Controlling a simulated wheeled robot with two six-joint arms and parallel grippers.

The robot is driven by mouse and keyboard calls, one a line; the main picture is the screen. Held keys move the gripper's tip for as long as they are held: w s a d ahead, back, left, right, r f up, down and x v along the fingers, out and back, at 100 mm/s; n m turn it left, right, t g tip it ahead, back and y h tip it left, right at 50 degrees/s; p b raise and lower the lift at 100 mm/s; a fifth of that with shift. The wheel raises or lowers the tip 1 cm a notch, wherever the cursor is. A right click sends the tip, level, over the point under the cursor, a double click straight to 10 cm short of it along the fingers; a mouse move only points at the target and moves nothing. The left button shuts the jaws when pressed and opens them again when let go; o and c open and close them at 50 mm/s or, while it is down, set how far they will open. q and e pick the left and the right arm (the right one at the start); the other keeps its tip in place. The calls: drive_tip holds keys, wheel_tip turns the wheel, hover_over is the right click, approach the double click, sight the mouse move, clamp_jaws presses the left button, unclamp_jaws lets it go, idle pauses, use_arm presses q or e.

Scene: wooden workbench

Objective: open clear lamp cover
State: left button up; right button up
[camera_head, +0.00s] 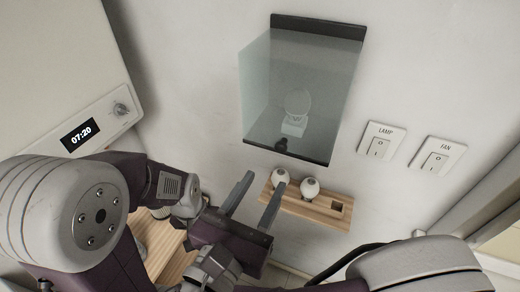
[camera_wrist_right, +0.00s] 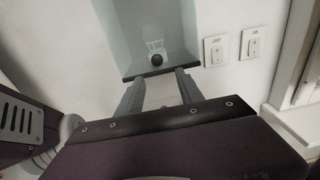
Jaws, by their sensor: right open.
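The clear lamp cover (camera_head: 262,85) is a see-through box on the wall with a dark top strip and a dark lower edge. It hangs shut over a white lamp (camera_head: 297,103). A small black knob (camera_head: 281,145) sits at its lower front; it also shows in the right wrist view (camera_wrist_right: 157,60). My right gripper (camera_head: 265,180) is open and empty, just below the cover. In the right wrist view its fingertips (camera_wrist_right: 158,77) lie below the knob, one on each side, with no contact visible. My left arm shows at the left, but its jaws do not show.
A wooden holder (camera_head: 318,210) with two white bulbs (camera_head: 310,188) is on the wall below the cover, close to my right fingers. Lamp switch (camera_head: 381,141) and fan switch (camera_head: 439,155) are to the right. A clock panel (camera_head: 80,134) is at the left.

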sight(280, 149)
drive_tip(key=shift+t, duration=0.3)
drive_tip(key=x, duration=0.5)
drive_tip(key=p+x, duration=0.1)
drive_tip(key=x, duration=0.2)
drive_tip(key=shift+w+r, duration=0.25)
drive_tip(key=shift+r, duration=0.05)
clamp_jaws()
idle(0.9)
